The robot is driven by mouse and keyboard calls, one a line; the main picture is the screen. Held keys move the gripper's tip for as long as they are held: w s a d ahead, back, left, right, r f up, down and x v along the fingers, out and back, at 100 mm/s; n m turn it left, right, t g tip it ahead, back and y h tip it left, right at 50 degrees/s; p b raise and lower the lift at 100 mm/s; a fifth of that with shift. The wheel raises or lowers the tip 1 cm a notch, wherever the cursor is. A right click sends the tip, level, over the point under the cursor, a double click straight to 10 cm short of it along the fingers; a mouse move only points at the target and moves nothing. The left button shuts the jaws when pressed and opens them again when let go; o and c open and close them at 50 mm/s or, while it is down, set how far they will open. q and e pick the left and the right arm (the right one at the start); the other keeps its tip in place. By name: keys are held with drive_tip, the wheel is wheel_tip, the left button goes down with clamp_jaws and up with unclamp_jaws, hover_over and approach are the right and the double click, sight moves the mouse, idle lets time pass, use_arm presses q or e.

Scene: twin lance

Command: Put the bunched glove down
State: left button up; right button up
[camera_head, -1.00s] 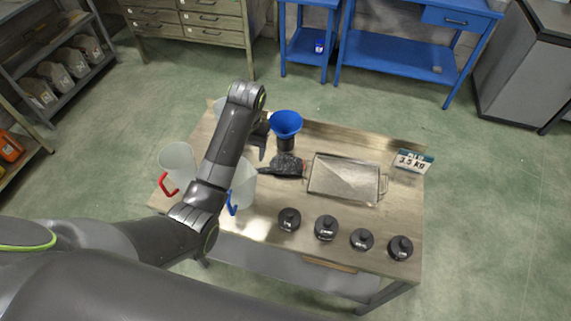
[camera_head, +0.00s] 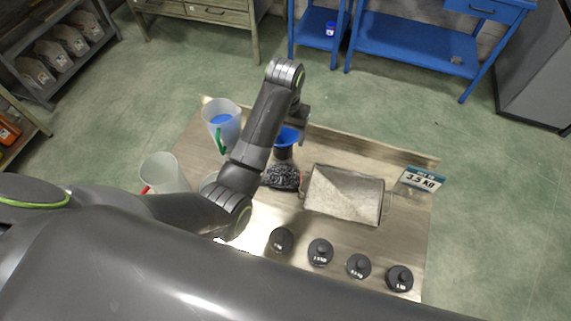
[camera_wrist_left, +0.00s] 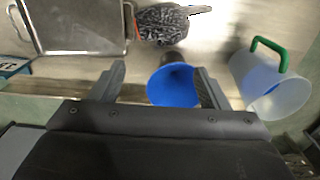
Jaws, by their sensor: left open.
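The bunched glove (camera_head: 282,177) is a dark grey, patterned lump on the metal table, left of the steel tray. In the left wrist view the glove (camera_wrist_left: 160,22) lies at the top, beyond my fingertips and apart from them. My left gripper (camera_wrist_left: 158,75) is open, with the blue funnel (camera_wrist_left: 173,85) showing between its fingers. In the head view my left gripper (camera_head: 300,118) is above the back of the table, by the funnel (camera_head: 287,137), partly hidden by my arm. My right gripper is not in view.
The steel tray (camera_head: 344,169) stands right of the glove. Several black weights (camera_head: 320,252) line the front. A green-handled jug (camera_head: 222,122) and a red-handled jug (camera_head: 160,172) stand left. A 3.5 kg sign (camera_head: 421,179) is at the right.

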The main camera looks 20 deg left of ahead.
use_arm(q)
drive_tip(key=b, duration=0.5)
hover_over(283, 171)
wheel_tip(283, 171, down, 5)
drive_tip(key=f, duration=0.2)
drive_tip(key=f+p, duration=0.1)
drive_tip(key=f, duration=0.1)
drive_tip(key=f+p, duration=0.1)
drive_tip(key=shift+w+d+f, duration=0.1)
drive_tip(key=shift+w+f, duration=0.15)
drive_tip(key=shift+f, duration=0.15)
drive_tip(key=shift+s+f+p, duration=0.2)
drive_tip(key=shift+f+p, duration=0.45)
drive_tip(key=shift+f, duration=2.45)
drive_tip(key=c, duration=1.4)
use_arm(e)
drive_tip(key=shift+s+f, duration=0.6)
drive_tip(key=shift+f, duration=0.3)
use_arm(q)
drive_tip(key=shift+r, duration=0.15)
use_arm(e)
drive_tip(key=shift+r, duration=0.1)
